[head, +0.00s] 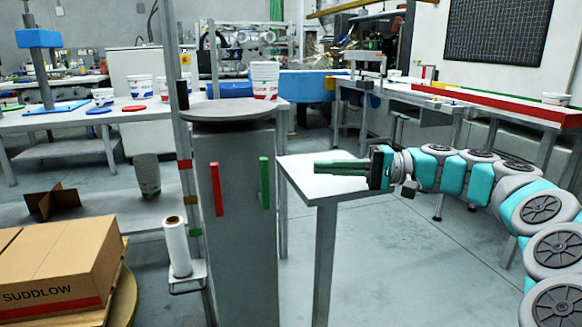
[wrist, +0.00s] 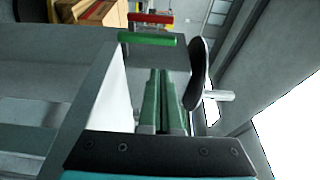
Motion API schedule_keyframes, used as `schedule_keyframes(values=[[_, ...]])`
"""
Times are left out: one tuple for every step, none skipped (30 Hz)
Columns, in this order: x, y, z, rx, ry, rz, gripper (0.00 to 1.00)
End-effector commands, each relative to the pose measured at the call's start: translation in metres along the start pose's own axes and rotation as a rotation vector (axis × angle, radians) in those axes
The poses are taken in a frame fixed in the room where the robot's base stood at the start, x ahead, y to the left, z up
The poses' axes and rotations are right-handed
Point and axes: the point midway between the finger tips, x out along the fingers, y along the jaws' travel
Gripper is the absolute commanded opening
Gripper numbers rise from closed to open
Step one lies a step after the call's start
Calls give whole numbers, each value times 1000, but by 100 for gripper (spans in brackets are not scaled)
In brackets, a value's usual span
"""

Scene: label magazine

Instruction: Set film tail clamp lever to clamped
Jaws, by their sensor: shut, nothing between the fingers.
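My gripper (head: 318,168) is shut and empty. It points left over a small white table, to the right of a grey column (head: 238,250). The column has a round grey top (head: 235,110), a red bar (head: 216,189) and a green bar (head: 264,182). In the wrist view my gripper's fingers (wrist: 162,75) lie together, pointing toward the green bar (wrist: 147,39), with the red bar (wrist: 151,18) beyond. A gap separates the fingertips from the green bar in the head view. I cannot tell for sure which part is the clamp lever, or its setting.
A film roll (head: 176,246) stands on a bracket by a post with coloured bands. A cardboard box (head: 60,262) is at lower left. The white table (head: 330,190) lies under my gripper. Floor right of the table leg is clear.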

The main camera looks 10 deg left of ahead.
Motion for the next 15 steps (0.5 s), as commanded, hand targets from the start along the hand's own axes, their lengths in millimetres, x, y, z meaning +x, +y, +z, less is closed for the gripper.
schedule_keyframes(values=[[2,0,0,0,-1,0,0],[3,0,0,0,-1,0,0],[6,0,0,0,-2,0,0],[8,0,1,0,-3,-1,0],[11,0,1,0,-3,-1,0],[15,0,1,0,-4,-1,0],[19,-1,1,-1,-4,-1,0],[23,-1,2,-1,-4,-1,0],[28,-1,1,-1,-3,-1,0],[33,-1,1,-1,-2,-1,0],[38,-2,1,-1,-1,-2,0],[45,-1,1,-1,-3,-2,0],[51,-1,2,-1,-4,-2,0],[57,-1,2,-1,-6,-1,0],[64,-1,2,0,-6,-1,0]])
